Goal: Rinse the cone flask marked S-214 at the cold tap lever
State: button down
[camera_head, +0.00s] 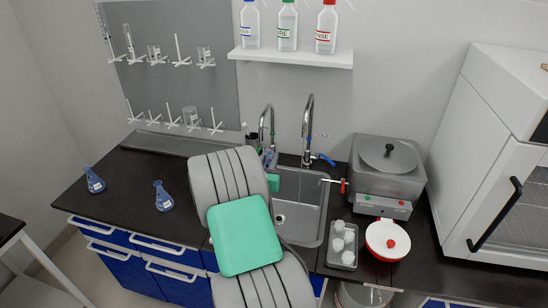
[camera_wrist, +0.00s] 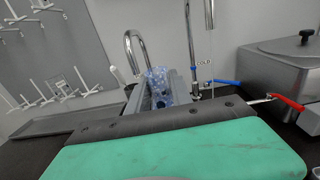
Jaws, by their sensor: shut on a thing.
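My gripper (camera_wrist: 160,98) is shut on a blue-tinted flask (camera_wrist: 158,80) in the wrist view; its marking cannot be read. In the head view the flask shows as a small bluish patch (camera_head: 268,157) by the left tap, with my arm hiding most of the gripper.
The sink (camera_head: 307,205) lies right of my arm. Two other blue flasks stand on the left counter (camera_head: 94,179) (camera_head: 164,196).

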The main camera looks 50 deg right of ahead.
jog(key=shift+s+d+m+g, duration=0.3)
jog(key=shift+s+d, duration=0.25)
jog(key=shift+d, duration=0.1)
jog(key=shift+f+m+b, duration=0.1)
jog(key=shift+m+b, duration=3.1)
jog(key=shift+b, duration=0.45)
jog(key=shift+m+b, duration=3.1)
jog(key=shift+b, duration=0.1)
jog(key=shift+m+b, duration=3.4)
jog(key=shift+b, duration=0.3)
jog(key=shift+m+b, duration=1.5)
jog(key=shift+b, duration=0.3)
jog(key=shift+m+b, duration=0.8)
jog(key=shift+b, duration=0.15)
jog(key=shift+m+b, duration=1.1)
jog(key=shift+b, duration=0.05)
